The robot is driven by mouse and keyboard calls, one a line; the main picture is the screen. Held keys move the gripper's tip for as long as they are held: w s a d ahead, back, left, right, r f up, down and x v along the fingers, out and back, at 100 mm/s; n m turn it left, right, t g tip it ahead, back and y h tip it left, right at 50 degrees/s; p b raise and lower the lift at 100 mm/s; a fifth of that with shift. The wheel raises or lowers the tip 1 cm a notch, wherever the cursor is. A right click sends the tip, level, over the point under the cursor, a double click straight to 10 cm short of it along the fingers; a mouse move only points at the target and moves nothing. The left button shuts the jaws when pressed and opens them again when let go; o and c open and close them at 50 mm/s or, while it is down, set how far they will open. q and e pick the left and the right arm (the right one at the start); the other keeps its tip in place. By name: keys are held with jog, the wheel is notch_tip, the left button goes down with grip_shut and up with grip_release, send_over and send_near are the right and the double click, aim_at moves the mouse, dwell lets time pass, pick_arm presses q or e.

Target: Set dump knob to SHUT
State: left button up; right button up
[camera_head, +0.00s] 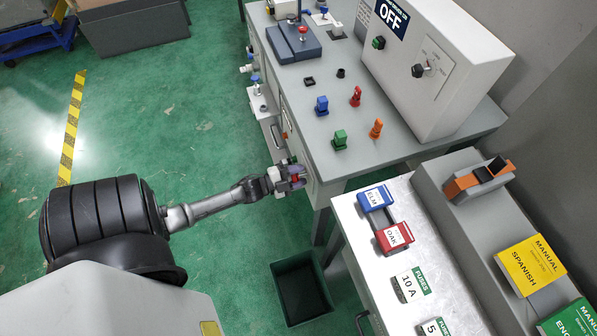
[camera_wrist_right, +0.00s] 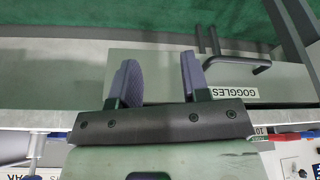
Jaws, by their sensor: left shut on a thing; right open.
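My left gripper (camera_head: 294,178) is at the front side of the grey machine bench (camera_head: 352,160), near its front corner. It is shut on a small red knob-like part (camera_head: 295,179), mostly hidden by the fingers. No label shows there, so I cannot tell whether this is the dump knob or how it is set. A black knob (camera_head: 418,70) with a small dial plate sits on the grey control box, its lettering too small to read. My right gripper (camera_wrist_right: 158,82) shows only in the right wrist view, open and empty, in front of a drawer labelled GOGGLES (camera_wrist_right: 235,93).
Blue, red, green and orange plugs (camera_head: 356,97) stand on the bench top. The control box (camera_head: 440,100) bears an OFF sign. A dark green bin (camera_head: 288,268) stands on the floor below the left gripper. A metal counter (camera_head: 350,220) with blue and red labelled blocks is at right.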

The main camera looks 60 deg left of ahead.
pick_arm(q)
jog(key=shift+n+p, duration=0.4)
jog(key=shift+n, duration=0.4)
jog(key=o, duration=0.9)
jog(key=shift+s, duration=0.1)
jog(key=shift+s, duration=0.25)
jog(key=s, duration=0.4)
jog(key=s+a, duration=0.1)
jog(key=s, duration=0.3)
jog(key=s+a, duration=0.1)
jog(key=s, duration=0.4)
jog(key=shift+p, duration=0.4)
